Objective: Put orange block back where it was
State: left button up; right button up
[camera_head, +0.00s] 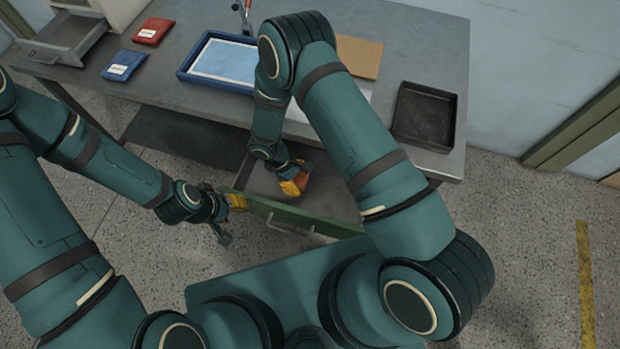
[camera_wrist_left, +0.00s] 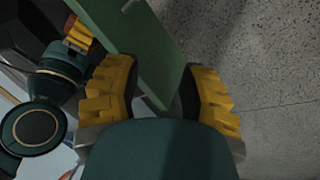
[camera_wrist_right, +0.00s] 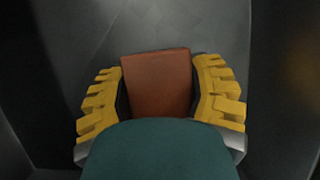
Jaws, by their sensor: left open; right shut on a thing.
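The orange block (camera_wrist_right: 158,82) is held between the yellow fingers of my right gripper (camera_wrist_right: 160,95). In the head view my right gripper (camera_head: 293,186) and the block (camera_head: 303,176) are inside the open drawer (camera_head: 262,182) under the table. The wrist view shows grey drawer walls around them; I cannot tell whether the block touches the drawer floor. My left gripper (camera_head: 232,208) is open at the left end of the drawer's green front (camera_head: 285,214). In the left wrist view its open fingers (camera_wrist_left: 160,95) are on either side of the green panel (camera_wrist_left: 150,62).
The grey table (camera_head: 190,88) bears a blue tray (camera_head: 184,73), a black tray (camera_head: 425,117), a red packet (camera_head: 153,31), a blue packet (camera_head: 124,65) and a brown board (camera_head: 360,56). A small cabinet drawer (camera_head: 62,40) stands open at the back left.

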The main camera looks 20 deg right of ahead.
aim_at(310, 182)
jog(key=shift+d+f, duration=0.1)
jog(key=shift+f, duration=0.35)
jog(key=d, duration=0.4)
jog(key=shift+w+f, duration=0.2)
jog(key=shift+f, duration=0.4)
jog(key=shift+a, duration=0.15)
jog(key=shift+f, duration=0.15)
jog(key=o, duration=1.2)
jog(key=shift+c, duration=0.2)
